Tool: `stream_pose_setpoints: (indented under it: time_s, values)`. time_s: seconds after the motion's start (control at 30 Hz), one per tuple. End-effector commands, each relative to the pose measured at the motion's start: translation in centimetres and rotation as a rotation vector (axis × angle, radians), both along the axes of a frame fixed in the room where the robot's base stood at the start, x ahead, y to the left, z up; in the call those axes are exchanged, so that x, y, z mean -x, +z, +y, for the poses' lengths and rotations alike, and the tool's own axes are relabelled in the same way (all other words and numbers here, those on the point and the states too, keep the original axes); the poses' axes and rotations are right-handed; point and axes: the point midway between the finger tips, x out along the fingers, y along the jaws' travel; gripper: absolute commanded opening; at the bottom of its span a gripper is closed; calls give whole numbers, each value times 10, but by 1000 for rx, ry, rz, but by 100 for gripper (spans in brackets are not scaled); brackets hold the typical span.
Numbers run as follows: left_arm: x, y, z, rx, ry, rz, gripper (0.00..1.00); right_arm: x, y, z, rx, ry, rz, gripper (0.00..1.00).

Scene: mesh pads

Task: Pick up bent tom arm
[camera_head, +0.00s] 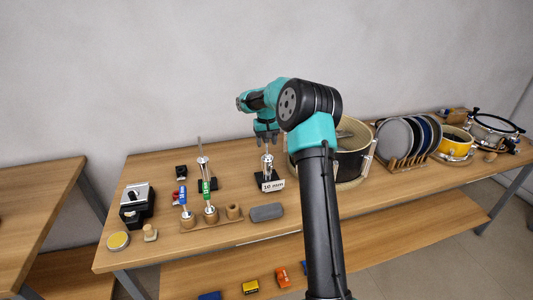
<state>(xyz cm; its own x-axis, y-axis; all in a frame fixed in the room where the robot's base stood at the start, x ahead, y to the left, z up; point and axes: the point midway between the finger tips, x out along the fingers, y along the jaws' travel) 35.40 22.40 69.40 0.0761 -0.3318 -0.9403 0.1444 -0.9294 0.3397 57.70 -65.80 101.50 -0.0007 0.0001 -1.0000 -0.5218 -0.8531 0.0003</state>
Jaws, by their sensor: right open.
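My right gripper (267,138) is open and points down over a shiny metal piece (268,163). A second metal rod (200,150) stands on another black base to the left. My left gripper is not in view.
A wooden block (234,212) holds blue- and green-handled tools. A grey oblong case (267,212) lies nearby. A large drum (352,163) stands behind my right arm, with a rack of discs (395,140) further right. The wooden table (140,175) has free room at back left.

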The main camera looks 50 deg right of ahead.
Motion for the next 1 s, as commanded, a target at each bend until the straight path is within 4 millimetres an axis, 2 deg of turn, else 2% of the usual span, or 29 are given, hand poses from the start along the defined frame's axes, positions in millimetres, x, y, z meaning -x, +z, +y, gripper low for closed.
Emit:
stream_pose_setpoints:
  time_s: [0.5, 1.0]
  values:
    - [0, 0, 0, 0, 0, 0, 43, 0, -2, 0, 1, 0, -1, 54]
    - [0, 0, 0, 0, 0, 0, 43, 0, -2, 0, 1, 0, -1, 6]
